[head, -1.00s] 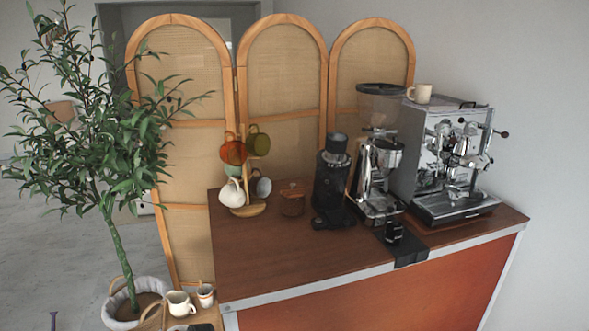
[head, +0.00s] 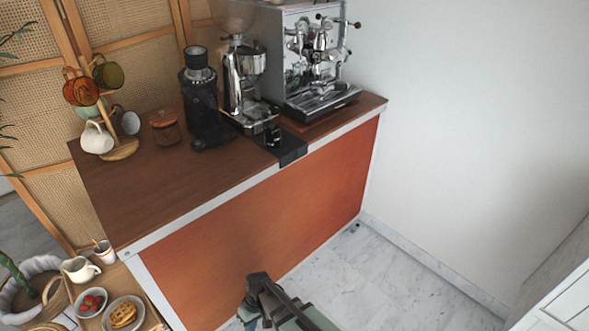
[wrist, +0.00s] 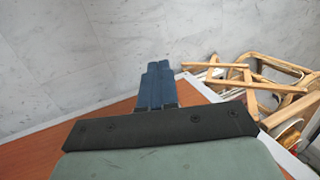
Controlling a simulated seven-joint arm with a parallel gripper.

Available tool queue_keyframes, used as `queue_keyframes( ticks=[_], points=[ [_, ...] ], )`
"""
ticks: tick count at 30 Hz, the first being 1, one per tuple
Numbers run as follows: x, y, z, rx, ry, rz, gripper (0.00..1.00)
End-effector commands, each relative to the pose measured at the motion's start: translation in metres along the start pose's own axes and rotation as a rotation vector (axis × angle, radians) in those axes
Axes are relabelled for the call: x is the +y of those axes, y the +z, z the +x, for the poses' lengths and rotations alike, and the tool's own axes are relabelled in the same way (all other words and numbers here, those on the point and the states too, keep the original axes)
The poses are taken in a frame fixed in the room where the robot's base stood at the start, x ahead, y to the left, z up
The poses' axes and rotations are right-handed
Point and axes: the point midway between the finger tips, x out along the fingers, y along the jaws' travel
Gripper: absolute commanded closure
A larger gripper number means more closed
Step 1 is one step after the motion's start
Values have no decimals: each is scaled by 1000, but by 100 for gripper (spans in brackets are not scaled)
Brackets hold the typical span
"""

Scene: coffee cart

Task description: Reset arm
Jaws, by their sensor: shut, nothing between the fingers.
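My gripper shows in the wrist view (wrist: 155,85) with its blue fingers together and nothing between them. In the head view my arm (head: 275,305) comes in at the bottom middle, in front of the orange front panel of the coffee cart (head: 270,225). The fingertips are mostly hidden there behind the wrist. My gripper appears apart from the items on the cart.
On the cart stand an espresso machine (head: 320,65), a grinder (head: 245,80), a black grinder (head: 200,105), a wooden-lidded jar (head: 166,128) and a mug tree (head: 122,150). A side table at lower left holds a waffle plate (head: 138,303). Marble floor (head: 400,285) is free at right.

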Motion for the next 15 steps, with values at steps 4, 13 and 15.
queue_keyframes(
  ticks=[4,13,15],
  points=[
    [47,53,6,-44,19,134,100],
    [109,158,18,-134,47,385,100],
    [119,183,21,-157,51,442,100]
  ],
)
